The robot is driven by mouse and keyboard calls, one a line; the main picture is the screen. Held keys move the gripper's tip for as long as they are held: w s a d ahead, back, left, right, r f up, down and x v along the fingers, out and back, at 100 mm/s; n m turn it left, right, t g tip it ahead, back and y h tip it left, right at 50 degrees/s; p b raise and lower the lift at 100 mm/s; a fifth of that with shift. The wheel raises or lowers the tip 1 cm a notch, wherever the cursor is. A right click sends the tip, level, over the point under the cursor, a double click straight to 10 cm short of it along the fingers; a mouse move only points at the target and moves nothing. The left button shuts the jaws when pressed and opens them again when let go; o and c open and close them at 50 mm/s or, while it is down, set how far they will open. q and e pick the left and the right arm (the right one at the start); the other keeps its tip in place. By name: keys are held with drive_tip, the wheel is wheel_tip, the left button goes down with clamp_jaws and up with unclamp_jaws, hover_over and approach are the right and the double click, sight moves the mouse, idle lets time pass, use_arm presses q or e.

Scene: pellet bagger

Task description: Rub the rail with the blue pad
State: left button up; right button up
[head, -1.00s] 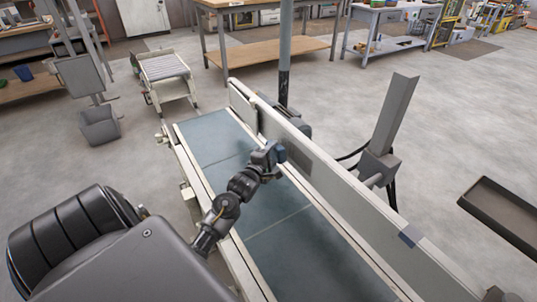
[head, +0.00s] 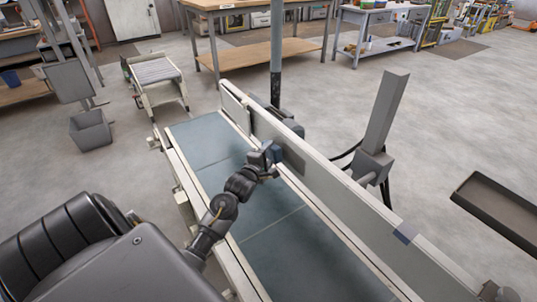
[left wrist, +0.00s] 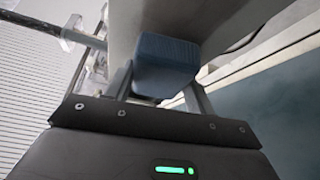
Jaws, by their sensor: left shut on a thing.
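The rail (head: 335,180) is a long pale guard wall along the right side of the conveyor belt (head: 262,218). My left gripper (head: 268,157) is shut on the blue pad (head: 275,153), above the belt at the rail's inner face. The pad also shows in the left wrist view (left wrist: 166,66) as a dark blue block between the two fingers, with its far side at the rail (left wrist: 165,18). It appears to touch the rail, but the contact face is hidden. A darker patch shows on the rail just right of the pad. My right gripper is not in view.
A grey post (head: 385,115) stands beyond the rail, and a dark tray (head: 500,205) is at the right. A small roller table (head: 155,75) and a grey bin (head: 91,131) stand at the back left. The belt is bare.

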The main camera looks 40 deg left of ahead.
sight(279, 158)
use_arm(q)
drive_tip(key=shift+w+d, duration=0.3)
drive_tip(key=shift+w, duration=0.65)
drive_tip(key=shift+s+d+r+p, duration=0.15)
drive_tip(key=shift+s+d+p, duration=0.1)
drive_tip(key=shift+d+p, duration=0.55)
drive_tip(key=shift+s+d+p, duration=0.3)
drive_tip(key=shift+d+p, duration=0.2)
drive_tip(key=shift+d, duration=0.35)
drive_tip(key=shift+d, duration=0.15)
drive_tip(key=shift+s+d+p, duration=0.2)
drive_tip(key=shift+d+p, duration=0.4)
drive_tip(key=shift+s+d+p, duration=0.2)
drive_tip(key=shift+d+p, duration=0.2)
drive_tip(key=shift+d, duration=0.55)
